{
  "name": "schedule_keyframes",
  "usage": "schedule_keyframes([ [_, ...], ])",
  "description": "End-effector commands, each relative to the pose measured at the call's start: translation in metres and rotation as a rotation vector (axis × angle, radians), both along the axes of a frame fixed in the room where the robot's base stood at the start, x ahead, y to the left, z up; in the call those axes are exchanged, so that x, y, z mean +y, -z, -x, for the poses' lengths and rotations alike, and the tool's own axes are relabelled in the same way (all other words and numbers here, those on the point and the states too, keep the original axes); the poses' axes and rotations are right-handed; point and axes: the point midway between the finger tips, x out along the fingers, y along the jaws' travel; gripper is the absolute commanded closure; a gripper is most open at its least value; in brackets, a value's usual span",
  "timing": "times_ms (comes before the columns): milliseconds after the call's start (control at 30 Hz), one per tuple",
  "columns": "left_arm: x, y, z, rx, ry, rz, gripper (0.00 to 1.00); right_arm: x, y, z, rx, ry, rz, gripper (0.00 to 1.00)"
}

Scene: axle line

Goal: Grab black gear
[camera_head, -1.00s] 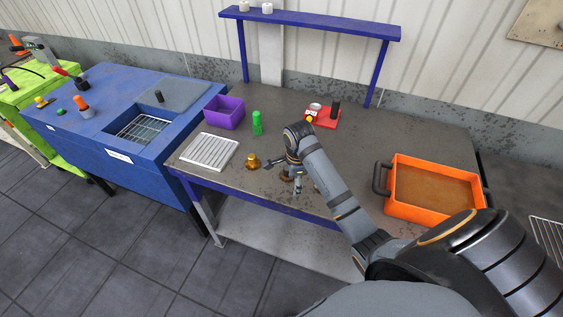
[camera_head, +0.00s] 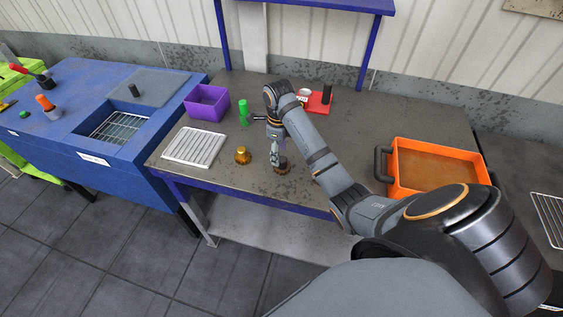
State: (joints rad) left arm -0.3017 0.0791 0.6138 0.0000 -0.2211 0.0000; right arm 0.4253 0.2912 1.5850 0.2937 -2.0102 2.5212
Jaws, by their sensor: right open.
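A small dark piece (camera_head: 283,167), which looks like the black gear, stands on the grey-brown table near its front edge, with a brownish lower part. My right gripper (camera_head: 275,160) points down just above and beside it, at its left. The gripper is open and appears empty; whether its fingers touch the dark piece cannot be made out. A brass-coloured part (camera_head: 243,155) stands on the table to the left of the gripper. My left gripper is out of view.
Left of the gripper are a white slatted rack (camera_head: 194,147), a purple bin (camera_head: 207,101) and a green part (camera_head: 243,112). Behind my arm is a red tray (camera_head: 320,103) with a black cylinder (camera_head: 327,93). An orange crate (camera_head: 398,176) stands at the right.

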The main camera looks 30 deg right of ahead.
Motion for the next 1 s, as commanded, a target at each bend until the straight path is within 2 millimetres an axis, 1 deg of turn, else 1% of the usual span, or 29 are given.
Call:
schedule_keyframes([
  [67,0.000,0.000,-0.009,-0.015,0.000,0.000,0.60,-0.001,0.001,0.000,-0.001,0.000,0.001,0.43],
  [133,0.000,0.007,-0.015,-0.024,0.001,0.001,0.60,-0.002,0.008,0.000,-0.001,0.000,0.001,0.43],
  [300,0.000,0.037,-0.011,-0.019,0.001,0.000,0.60,-0.009,0.036,0.000,0.000,0.001,0.003,0.43],
  [333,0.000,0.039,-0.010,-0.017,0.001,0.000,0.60,-0.010,0.039,0.000,0.001,0.001,0.002,0.43],
  [367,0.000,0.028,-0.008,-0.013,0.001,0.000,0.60,-0.009,0.037,0.000,0.003,0.000,0.000,0.43],
  [400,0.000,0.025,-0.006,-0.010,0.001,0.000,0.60,-0.009,0.042,0.000,0.001,0.000,0.000,0.43],
  [500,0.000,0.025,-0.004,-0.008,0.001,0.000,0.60,-0.009,0.049,0.000,-0.001,-0.001,-0.001,0.43],
  [633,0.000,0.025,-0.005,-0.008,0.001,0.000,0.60,-0.009,0.050,-0.001,-0.001,-0.001,0.000,0.43],
  [667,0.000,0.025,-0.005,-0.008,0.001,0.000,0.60,-0.009,0.050,-0.001,-0.001,-0.001,0.000,0.44],
  [1000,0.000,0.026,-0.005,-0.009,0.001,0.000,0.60,-0.009,0.050,-0.001,-0.001,-0.001,0.001,0.91],
])
